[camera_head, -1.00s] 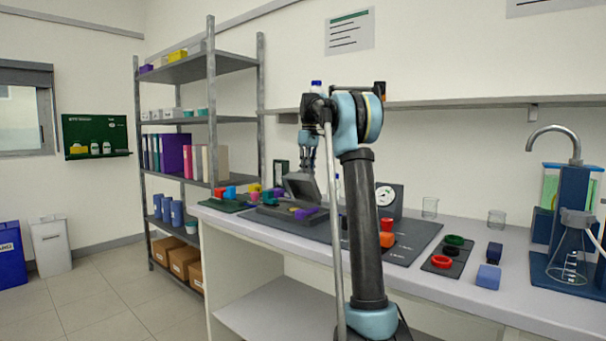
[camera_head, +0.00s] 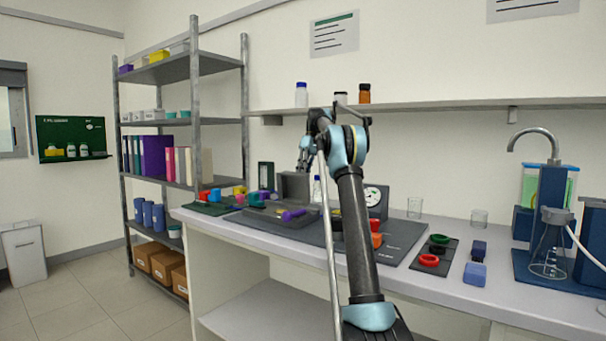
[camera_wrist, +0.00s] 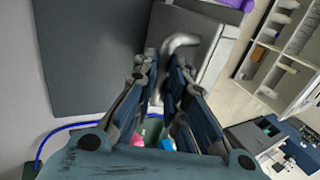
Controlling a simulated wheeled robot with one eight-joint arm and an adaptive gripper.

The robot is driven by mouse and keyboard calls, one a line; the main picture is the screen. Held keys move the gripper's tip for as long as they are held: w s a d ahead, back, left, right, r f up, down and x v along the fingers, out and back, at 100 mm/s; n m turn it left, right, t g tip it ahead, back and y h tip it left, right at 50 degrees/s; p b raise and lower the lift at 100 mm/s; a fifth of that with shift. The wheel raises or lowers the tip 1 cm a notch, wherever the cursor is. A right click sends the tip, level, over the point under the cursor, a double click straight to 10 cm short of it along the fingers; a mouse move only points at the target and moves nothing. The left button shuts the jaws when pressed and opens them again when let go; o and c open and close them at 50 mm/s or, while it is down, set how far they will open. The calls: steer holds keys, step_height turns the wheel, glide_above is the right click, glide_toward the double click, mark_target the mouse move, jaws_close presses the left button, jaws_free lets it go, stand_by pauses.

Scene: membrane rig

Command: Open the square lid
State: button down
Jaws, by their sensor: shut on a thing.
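The square lid (camera_head: 294,187) is a grey plate at the back of the low grey base (camera_head: 268,219) on the bench. It stands close to upright in the head view. In the wrist view the lid's grey face (camera_wrist: 205,28) carries a curved grey handle (camera_wrist: 182,41). My gripper (camera_wrist: 167,62) is shut on this handle, with its fingers on either side. A purple part (camera_head: 292,215) lies at the front of the base.
Several small coloured parts (camera_head: 205,196) crowd the bench left of the base. A round gauge (camera_head: 374,198) stands to the right, behind my arm. Red and green rings (camera_head: 429,260) lie on a dark tray farther right. A shelf (camera_head: 420,103) runs above the bench.

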steer(key=shift+w+d+f, duration=0.3)
steer(key=shift+w+d, duration=0.1)
steer(key=shift+d, duration=0.3)
steer(key=c, duration=1.8)
jaws_free()
steer(key=o, duration=0.4)
steer(key=shift+w+d+f, duration=0.25)
steer(key=shift+w+f, duration=0.45)
steer(key=shift+w, duration=0.1)
steer(key=shift+o, duration=1)
steer(key=shift+a, duration=0.15)
steer(key=shift+s+a+r, duration=0.1)
steer(key=shift+s+r, duration=0.3)
steer(key=shift+s, duration=0.05)
steer(key=c, duration=0.5)
steer(key=shift+o, duration=0.2)
steer(key=shift+s+a, duration=0.1)
steer(key=shift+s+r, duration=0.15)
steer(key=shift+r, duration=0.05)
